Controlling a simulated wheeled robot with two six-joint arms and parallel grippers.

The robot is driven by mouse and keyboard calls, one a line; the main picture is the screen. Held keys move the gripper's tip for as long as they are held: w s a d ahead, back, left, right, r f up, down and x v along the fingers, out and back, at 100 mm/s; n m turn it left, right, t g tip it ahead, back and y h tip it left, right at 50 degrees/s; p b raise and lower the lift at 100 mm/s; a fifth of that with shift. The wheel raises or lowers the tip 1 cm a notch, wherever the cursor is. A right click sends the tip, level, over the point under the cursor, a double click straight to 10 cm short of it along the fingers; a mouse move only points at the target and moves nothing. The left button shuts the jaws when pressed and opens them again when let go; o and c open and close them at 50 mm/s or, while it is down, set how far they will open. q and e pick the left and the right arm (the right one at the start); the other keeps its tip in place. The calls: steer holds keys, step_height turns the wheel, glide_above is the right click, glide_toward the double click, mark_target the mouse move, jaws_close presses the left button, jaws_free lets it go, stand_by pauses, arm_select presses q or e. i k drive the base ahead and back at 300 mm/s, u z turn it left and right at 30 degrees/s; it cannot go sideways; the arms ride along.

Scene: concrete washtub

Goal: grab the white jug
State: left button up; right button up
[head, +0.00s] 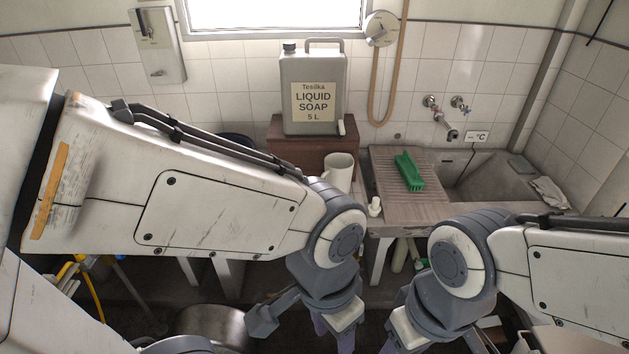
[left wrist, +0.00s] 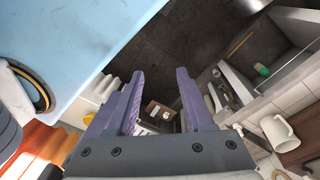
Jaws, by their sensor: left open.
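My left gripper (head: 340,334) points down, lower than the jug and nearer to me. In the left wrist view its purple fingers (left wrist: 158,98) are apart with nothing between them. My right gripper (head: 396,343) is at the bottom edge, its fingertips cut off.
A large grey liquid soap can (head: 313,112) stands on the brown box (head: 285,150) behind the jug. A small white bottle (head: 375,207) is close to the jug's right. A green brush (head: 409,171) lies on the washboard (head: 385,177) beside the concrete basin (head: 480,180).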

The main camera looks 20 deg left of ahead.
mark_target(338, 166)
steer(key=i, duration=0.95)
